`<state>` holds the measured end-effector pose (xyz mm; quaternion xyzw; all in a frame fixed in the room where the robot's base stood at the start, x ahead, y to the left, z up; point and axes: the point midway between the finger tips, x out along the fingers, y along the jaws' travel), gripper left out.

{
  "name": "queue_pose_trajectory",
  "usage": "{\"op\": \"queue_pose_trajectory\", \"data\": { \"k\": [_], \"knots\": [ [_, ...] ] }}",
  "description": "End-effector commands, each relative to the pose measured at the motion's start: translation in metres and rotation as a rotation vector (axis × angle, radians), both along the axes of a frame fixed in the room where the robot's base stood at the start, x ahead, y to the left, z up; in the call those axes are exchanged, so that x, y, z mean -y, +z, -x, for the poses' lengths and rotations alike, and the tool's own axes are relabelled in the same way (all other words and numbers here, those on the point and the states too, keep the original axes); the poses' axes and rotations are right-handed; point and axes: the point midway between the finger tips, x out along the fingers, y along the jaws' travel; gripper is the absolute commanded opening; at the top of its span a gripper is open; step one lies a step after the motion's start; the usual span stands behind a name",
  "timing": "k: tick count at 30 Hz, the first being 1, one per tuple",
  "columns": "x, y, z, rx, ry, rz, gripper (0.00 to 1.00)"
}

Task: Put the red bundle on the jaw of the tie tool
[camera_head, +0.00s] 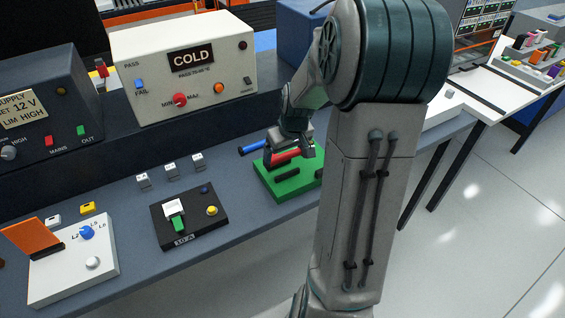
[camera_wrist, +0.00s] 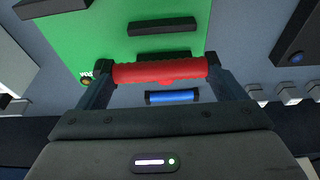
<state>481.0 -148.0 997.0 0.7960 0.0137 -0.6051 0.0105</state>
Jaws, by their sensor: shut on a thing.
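The red bundle (camera_wrist: 160,71) is a ribbed red rod lying crosswise between the two fingers of my gripper (camera_wrist: 158,64), which is shut on its ends. In the head view the bundle (camera_head: 286,156) shows over the green board (camera_head: 268,187), partly behind my fingers. How far it is above the board I cannot tell. The green board (camera_wrist: 100,38) has black bars on it in the wrist view. I cannot tell surely which thing is the tie tool; a black box (camera_head: 168,235) with a white plate, a green part and a yellow knob stands left of the board.
A blue rod (camera_head: 252,147) with black ends lies just behind the red bundle; it also shows in the wrist view (camera_wrist: 172,97). Several small white blocks (camera_head: 170,169) stand behind the black box. A white panel (camera_head: 73,262) is front left.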

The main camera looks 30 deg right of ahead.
Motion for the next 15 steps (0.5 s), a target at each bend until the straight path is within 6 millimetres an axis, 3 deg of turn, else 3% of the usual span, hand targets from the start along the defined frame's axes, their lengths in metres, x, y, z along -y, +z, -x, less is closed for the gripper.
{"op": "queue_pose_trajectory", "data": {
  "k": [4,10,15],
  "knots": [
    [-0.006,-0.008,0.000,-0.001,0.000,-0.001,0.67],
    [-0.006,-0.036,0.000,-0.003,0.001,-0.002,0.67],
    [-0.006,-0.044,-0.001,0.000,0.000,0.000,0.67]
  ]
}}
